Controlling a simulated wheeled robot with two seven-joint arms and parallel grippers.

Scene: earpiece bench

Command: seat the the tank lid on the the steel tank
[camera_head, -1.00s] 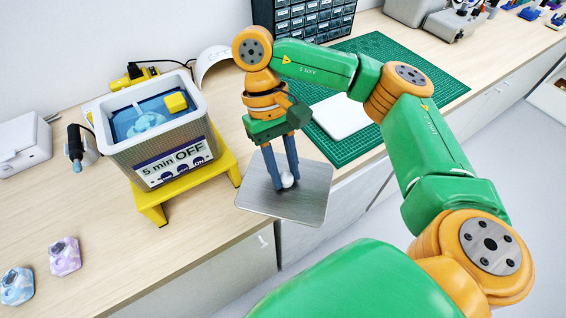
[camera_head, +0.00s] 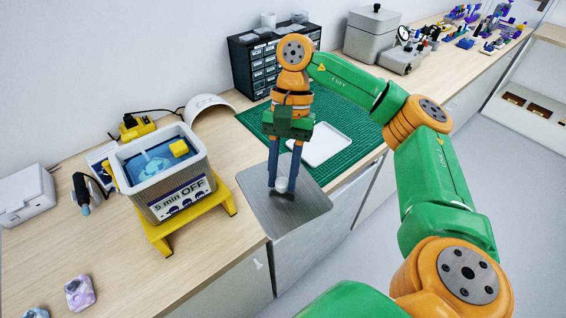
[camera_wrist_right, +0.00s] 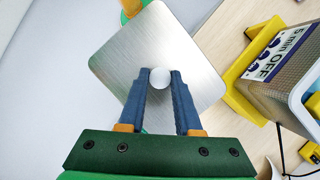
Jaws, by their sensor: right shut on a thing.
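The tank lid (camera_head: 255,205) is a flat brushed-steel plate with a round white knob (camera_head: 281,185). My right gripper (camera_head: 281,189) points down, shut on the knob. The wrist view shows both blue fingertips (camera_wrist_right: 160,78) on either side of the knob, with the lid (camera_wrist_right: 195,55) beyond. The lid is at the bench's front edge, to the right of the tank and apart from it. The steel tank (camera_head: 165,192) has a pale rim, blue liquid inside, and a panel reading "5 min OFF"; it stands on a yellow stand (camera_head: 195,226). My left gripper is out of view.
A yellow block (camera_head: 179,147) shows at the tank's opening. A green mat (camera_head: 350,145) with a white tray (camera_head: 320,144) lies behind the gripper. A drawer cabinet (camera_head: 262,65) stands at the back. A handheld tool (camera_head: 84,195) is left of the tank.

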